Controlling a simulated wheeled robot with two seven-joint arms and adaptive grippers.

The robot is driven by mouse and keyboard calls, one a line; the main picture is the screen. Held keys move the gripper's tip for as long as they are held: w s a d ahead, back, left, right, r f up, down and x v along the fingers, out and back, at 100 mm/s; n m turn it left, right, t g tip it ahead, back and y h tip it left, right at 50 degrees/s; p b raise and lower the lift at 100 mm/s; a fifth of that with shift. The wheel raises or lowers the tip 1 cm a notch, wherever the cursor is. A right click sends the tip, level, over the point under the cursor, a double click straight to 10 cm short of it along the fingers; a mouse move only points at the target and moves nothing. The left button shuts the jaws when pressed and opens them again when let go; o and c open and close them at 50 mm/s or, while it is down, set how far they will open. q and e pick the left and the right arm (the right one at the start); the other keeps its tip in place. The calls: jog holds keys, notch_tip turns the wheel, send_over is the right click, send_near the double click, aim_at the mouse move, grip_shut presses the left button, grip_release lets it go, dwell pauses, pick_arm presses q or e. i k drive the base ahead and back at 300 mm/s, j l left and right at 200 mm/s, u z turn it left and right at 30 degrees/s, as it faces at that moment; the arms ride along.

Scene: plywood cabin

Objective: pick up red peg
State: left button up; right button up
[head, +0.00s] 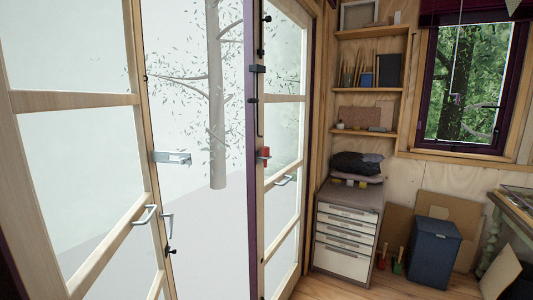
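A small red piece (265,153) shows at the edge of the right door leaf, at about the height of a grey metal bracket (172,157) on the left leaf. I cannot tell whether it is a peg or part of the door hardware. Another small red thing (382,263) with a pale upright handle stands on the floor by the drawer cabinet; its exact shape is too small to tell. Neither of my grippers is in view.
Glazed double doors (145,215) fill the left and middle. A drawer cabinet (346,235) stands beside them, with wall shelves (368,90) above. A dark blue bin (433,248) and a green thing (398,267) stand on the floor. A table (513,200) is at the right edge.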

aim_at(265, 151)
jog(key=i+l+u, duration=0.1)
jog(key=l, duration=0.3)
jog(key=i+l+u, duration=0.15)
jog(key=l, duration=0.25)
jog(key=i+l+u, duration=0.1)
jog(key=i+l, duration=0.15)
jog(key=l, duration=0.15)
jog(key=i+l+u, duration=0.1)
jog(key=l, duration=0.3)
jog(key=i+l+u, duration=0.15)
jog(key=l, duration=0.3)
